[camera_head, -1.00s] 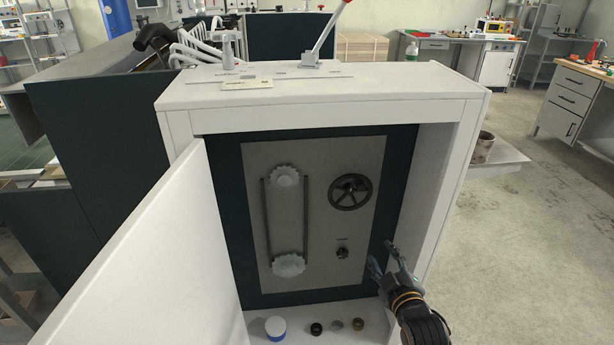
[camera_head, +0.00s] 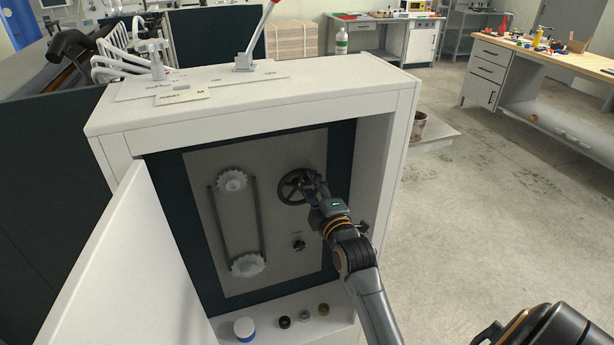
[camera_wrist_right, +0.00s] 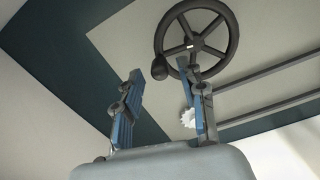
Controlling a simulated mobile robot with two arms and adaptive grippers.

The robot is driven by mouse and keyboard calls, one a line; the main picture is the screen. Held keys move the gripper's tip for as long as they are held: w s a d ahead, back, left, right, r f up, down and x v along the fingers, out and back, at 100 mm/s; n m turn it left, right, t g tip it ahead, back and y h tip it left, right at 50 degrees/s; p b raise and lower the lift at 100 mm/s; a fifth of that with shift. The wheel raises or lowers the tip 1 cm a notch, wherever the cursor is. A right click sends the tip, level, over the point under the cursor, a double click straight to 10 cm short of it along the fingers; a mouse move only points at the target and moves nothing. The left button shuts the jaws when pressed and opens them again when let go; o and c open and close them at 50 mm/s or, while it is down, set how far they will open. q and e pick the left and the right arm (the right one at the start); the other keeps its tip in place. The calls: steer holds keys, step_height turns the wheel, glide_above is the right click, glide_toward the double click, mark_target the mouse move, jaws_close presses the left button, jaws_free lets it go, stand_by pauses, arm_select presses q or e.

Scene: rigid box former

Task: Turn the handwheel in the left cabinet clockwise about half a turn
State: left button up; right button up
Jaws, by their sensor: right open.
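The black spoked handwheel (camera_head: 289,187) is on the grey back panel inside the open white cabinet. It also shows at the top of the right wrist view (camera_wrist_right: 229,36), with a round dark handle knob (camera_wrist_right: 159,68) at its rim. My right gripper (camera_head: 310,183) is inside the cabinet and covers the wheel's right side in the head view. In the right wrist view its two blue-padded fingers (camera_wrist_right: 162,100) are spread with nothing between them. One fingertip overlaps the lower rim of the wheel; I cannot tell whether it touches. My left gripper is not in view.
A small knob (camera_head: 298,244) sits below the wheel, and two toothed sprockets with a chain (camera_head: 232,181) are to its left. The open white door (camera_head: 135,265) stands at left. A white-blue jar (camera_head: 244,328) and several small round parts lie on the cabinet floor.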

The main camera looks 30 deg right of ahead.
steer(key=shift+x, duration=1.95)
jaws_close()
